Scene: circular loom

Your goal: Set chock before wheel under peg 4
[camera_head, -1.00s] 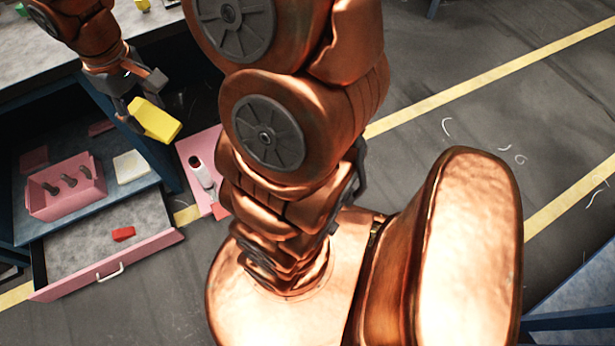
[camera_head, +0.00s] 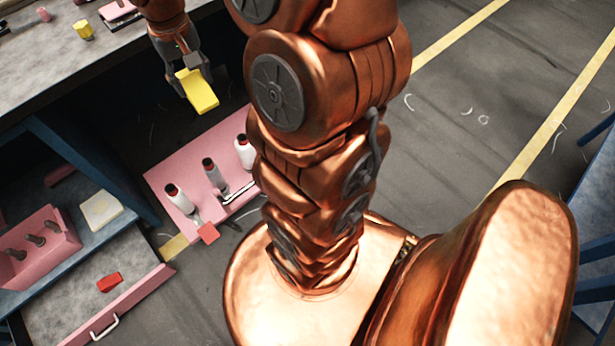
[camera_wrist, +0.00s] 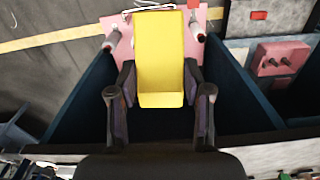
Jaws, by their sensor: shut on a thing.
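The yellow block, apparently the chock (camera_head: 198,91), is in my gripper (camera_head: 190,82) at the upper left of the head view. In the wrist view my gripper (camera_wrist: 160,88) has a finger on each side of the chock (camera_wrist: 160,58), which hangs in the air. Below and beyond it is a pink board (camera_head: 172,165) with several pegs carrying white, dark-topped bobbins (camera_head: 215,178). The board also shows behind the chock in the wrist view (camera_wrist: 122,48). I cannot make out a wheel, nor which peg is number 4.
A grey worktop (camera_head: 60,65) lies at the upper left. Beneath it are a pink box with dark pegs (camera_head: 38,262) and an open drawer (camera_head: 140,290) holding a red block (camera_head: 109,282). A red piece (camera_head: 208,233) is at the pink board's near corner. Grey floor lies right of my arm.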

